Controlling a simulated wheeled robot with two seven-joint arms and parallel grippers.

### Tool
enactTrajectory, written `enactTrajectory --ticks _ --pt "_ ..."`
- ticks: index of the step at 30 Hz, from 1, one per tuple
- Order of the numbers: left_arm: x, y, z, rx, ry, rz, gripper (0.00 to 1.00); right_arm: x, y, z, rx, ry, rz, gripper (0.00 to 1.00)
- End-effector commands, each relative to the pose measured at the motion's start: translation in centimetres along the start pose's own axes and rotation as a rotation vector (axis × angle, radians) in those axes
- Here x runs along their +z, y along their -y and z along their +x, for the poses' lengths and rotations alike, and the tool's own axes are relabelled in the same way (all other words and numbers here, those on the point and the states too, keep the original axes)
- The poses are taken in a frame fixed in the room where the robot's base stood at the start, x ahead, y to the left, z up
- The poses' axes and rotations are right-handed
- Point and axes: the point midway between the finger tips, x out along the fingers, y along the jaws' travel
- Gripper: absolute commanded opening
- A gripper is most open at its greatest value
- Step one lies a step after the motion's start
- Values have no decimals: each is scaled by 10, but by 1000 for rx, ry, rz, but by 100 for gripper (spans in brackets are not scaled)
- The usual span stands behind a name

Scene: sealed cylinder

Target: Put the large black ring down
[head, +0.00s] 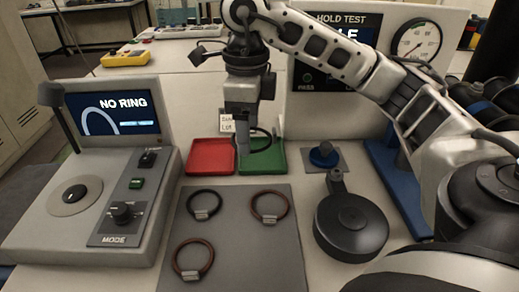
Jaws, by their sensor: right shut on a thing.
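My right gripper (243,130) reaches in from the right, pointing down over the red and green trays. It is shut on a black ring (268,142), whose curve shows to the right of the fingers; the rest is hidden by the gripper. A white label (227,123) shows at the gripper's left side. The held ring is over the green tray (276,168); I cannot tell if it touches it. Another black ring (191,203) with a metal tag lies on the grey mat (240,250). My left gripper is out of view.
Two brown rings (286,212) (178,259) lie on the mat. The red tray (212,142) is left of the green one. A tester (115,205) with a "NO RING" screen stands left. A round black device (351,225), blue knob (323,155) and gauge panel (416,42) stand right.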

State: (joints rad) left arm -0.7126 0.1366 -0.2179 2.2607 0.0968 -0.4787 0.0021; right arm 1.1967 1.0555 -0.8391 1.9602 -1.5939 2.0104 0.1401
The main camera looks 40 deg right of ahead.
Motion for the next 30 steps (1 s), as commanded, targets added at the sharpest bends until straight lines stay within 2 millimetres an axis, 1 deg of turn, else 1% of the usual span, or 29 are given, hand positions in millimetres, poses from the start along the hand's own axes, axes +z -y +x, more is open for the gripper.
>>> enactTrajectory --ticks 1,5,6,9,12,19,21,25,27,30 --pt "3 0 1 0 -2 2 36 -1 13 9 4 -2 7 43" --pt "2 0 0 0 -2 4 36 -3 46 21 1 -2 6 43" --pt "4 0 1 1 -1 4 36 -4 52 31 4 -5 3 43" --pt "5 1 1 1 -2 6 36 -4 66 49 3 -3 2 43" --pt "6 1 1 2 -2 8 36 -4 77 61 1 -2 0 43" --pt "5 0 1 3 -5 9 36 -4 87 74 0 -1 -3 43" --pt "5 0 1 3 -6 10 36 -5 92 80 2 -2 -1 43" --pt "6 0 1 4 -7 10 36 -5 92 101 1 -3 -4 43" --pt "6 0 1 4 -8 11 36 -5 92 108 0 -1 -4 43" --pt "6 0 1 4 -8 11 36 -5 92 110 -1 0 -4 43"
